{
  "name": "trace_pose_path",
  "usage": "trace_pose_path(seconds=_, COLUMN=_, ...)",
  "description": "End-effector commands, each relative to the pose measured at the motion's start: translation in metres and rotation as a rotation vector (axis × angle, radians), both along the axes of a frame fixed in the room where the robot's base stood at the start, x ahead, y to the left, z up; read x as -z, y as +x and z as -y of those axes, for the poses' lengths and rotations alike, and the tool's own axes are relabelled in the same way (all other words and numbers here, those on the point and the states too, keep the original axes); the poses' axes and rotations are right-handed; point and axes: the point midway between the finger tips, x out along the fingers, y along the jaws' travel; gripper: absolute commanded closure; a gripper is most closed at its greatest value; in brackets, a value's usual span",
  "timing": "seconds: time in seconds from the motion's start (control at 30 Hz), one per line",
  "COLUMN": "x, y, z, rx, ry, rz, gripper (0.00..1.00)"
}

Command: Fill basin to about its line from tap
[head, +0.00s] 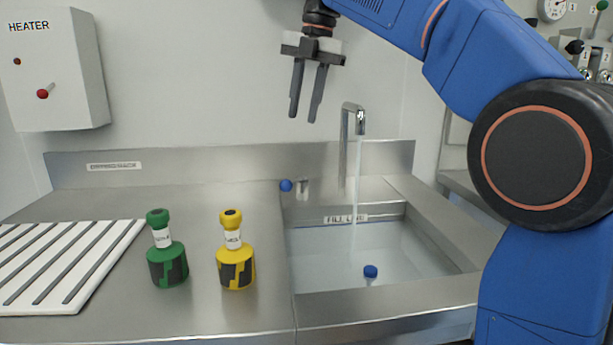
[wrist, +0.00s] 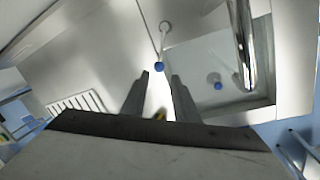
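The steel basin (head: 450,260) is sunk in the counter at the right in the head view and holds water (head: 330,250). A "FILL LINE" label (head: 345,218) is on its back wall; the water surface looks below it, but the exact gap is hard to tell. The tap (head: 345,150) stands behind the basin, and a stream (head: 357,185) runs from its spout. A lever with a blue knob (head: 286,185) is left of the tap; the knob also shows in the wrist view (wrist: 159,67). My gripper (head: 304,115) is open and empty, above and behind the counter's middle.
A blue-topped plug or knob (head: 370,271) is in the basin. A green bottle (head: 167,260) and a yellow bottle (head: 235,260) stand left of the basin. A white slatted rack (head: 110,262) lies at far left, below a heater box (head: 55,70). Counter behind the bottles is clear.

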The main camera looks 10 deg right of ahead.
Motion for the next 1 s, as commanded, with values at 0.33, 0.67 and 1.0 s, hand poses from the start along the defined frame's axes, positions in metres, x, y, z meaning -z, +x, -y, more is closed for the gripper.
trace_pose_path(seconds=0.33, x=0.048, y=0.004, z=-0.008, rx=0.000, ry=-0.002, rz=-0.003, gripper=0.73)
trace_pose_path(seconds=0.67, x=0.105, y=0.009, z=-0.017, rx=0.000, ry=-0.001, rz=-0.003, gripper=0.73)
trace_pose_path(seconds=1.0, x=0.155, y=0.015, z=-0.026, rx=0.000, ry=0.000, rz=-0.001, gripper=0.73)
